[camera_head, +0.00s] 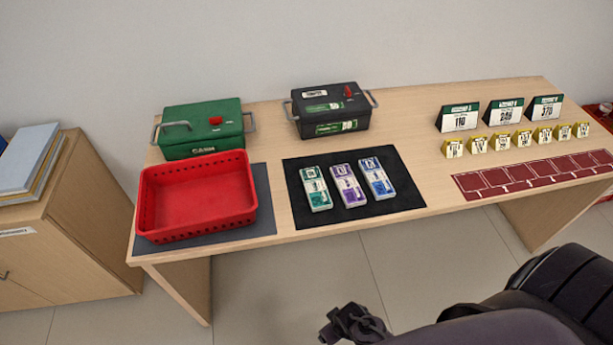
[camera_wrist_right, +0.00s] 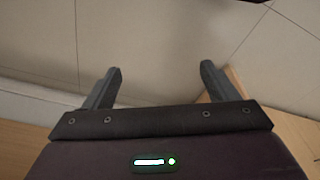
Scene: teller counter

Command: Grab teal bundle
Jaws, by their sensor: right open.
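The teal bundle (camera_head: 316,188) lies flat on a black mat (camera_head: 353,214), at the left end of a row of three bundles. A purple bundle (camera_head: 348,185) and a blue bundle (camera_head: 377,178) lie to its right. My right gripper (camera_head: 345,325) is in front of the desk, low in the head view, well apart from the bundles. In the right wrist view its two fingers (camera_wrist_right: 158,88) are spread with nothing between them, over the floor. My left gripper is not in view.
A red basket (camera_head: 196,234) stands on a grey mat at the left. A green box (camera_head: 200,113) and a black box (camera_head: 332,125) stand behind. Price signs (camera_head: 459,121), yellow tags (camera_head: 479,143) and a maroon strip (camera_head: 520,189) fill the right side.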

